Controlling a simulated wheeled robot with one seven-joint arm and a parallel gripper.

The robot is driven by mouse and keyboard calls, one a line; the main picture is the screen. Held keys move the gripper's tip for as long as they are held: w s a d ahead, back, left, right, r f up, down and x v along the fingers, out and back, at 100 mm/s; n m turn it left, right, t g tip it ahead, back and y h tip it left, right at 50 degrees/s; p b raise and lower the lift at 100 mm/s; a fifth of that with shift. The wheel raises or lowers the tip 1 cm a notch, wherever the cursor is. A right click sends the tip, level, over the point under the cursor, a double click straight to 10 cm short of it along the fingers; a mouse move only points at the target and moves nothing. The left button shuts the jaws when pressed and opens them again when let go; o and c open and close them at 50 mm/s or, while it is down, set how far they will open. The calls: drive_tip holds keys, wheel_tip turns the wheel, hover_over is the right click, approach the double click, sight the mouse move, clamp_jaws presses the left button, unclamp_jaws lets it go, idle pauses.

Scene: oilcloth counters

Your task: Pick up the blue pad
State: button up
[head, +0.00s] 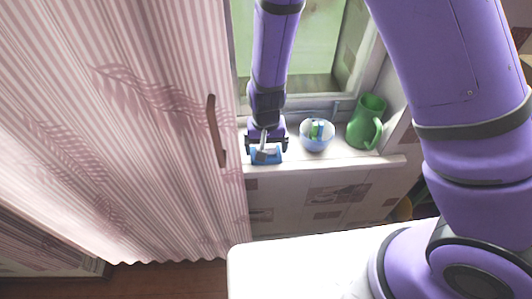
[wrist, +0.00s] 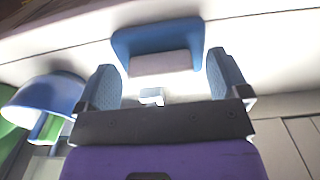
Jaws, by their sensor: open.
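The blue pad (wrist: 157,36) lies on the white window ledge, with a pale grey block-like part on its near side in the wrist view. It also shows in the head view (head: 274,156), low at the ledge's left end and partly covered by my gripper (head: 267,146). In the wrist view my gripper (wrist: 161,62) is open, one finger to each side of the pad. The pad sits at and just beyond the fingertips, with gaps to both fingers. Whether the fingers reach down around it I cannot tell.
A light blue bowl (head: 317,142) with green and blue things in it stands right of the pad. A green jug (head: 363,128) stands further right. A striped pink curtain or door panel (head: 150,120) with a brown handle (head: 216,130) is close on the left. A white counter (head: 300,270) lies in front.

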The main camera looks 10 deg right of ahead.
sight(266, 149)
drive_tip(key=shift+f, duration=0.1)
drive_tip(key=c, duration=1)
drive_tip(key=shift+r, duration=0.95)
drive_tip(key=shift+s+r, duration=0.25)
drive_tip(key=shift+r, duration=0.25)
drive_tip(key=shift+s+r, duration=0.25)
drive_tip(key=shift+r, duration=0.2)
drive_tip(key=s+r, duration=0.1)
drive_tip(key=s, duration=1.4)
drive_tip(key=shift+a+r, duration=0.15)
drive_tip(key=shift+a, duration=0.15)
